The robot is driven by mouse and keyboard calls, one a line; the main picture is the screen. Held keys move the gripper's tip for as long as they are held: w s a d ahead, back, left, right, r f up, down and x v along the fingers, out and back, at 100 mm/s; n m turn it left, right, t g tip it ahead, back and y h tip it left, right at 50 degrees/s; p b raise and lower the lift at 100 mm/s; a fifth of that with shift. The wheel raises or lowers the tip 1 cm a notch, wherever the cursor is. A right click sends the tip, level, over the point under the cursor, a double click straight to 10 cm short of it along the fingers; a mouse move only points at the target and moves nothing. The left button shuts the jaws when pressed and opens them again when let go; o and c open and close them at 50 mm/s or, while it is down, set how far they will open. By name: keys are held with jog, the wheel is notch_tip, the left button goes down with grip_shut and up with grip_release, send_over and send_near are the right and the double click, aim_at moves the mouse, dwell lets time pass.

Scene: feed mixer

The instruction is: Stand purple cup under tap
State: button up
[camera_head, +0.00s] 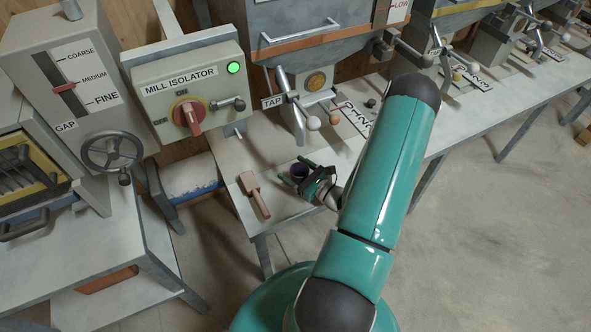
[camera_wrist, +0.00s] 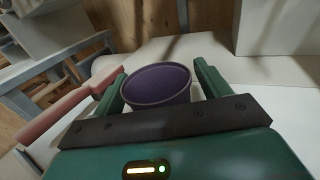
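The purple cup (camera_wrist: 157,86) stands upright on the pale bench top between my gripper's two fingers. It also shows small and dark in the head view (camera_head: 299,171). My gripper (camera_wrist: 160,84) is around the cup. A narrow gap shows between the cup and the right finger, and the left finger is very near or touching its side. The cup's lower front is hidden by my gripper. The tap (camera_head: 299,112), beside a TAP label, hangs under the grey hopper, behind the cup and clear of it. In the head view my gripper (camera_head: 301,181) is low over the bench.
A reddish-brown wooden scoop or paddle (camera_head: 255,194) lies left of the cup; it also shows in the wrist view (camera_wrist: 66,112). A mill isolator box (camera_head: 188,92) with a red switch and green light stands at left. Labels and small knobs lie right of the tap.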

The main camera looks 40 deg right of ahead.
jog(key=shift+r, duration=0.1)
jog(key=shift+s, duration=0.25)
jog(key=s, duration=0.3)
jog(key=s+d, duration=0.1)
jog(key=s, duration=0.7)
jog(key=shift+s+d, duration=0.15)
jog(key=shift+s, duration=0.1)
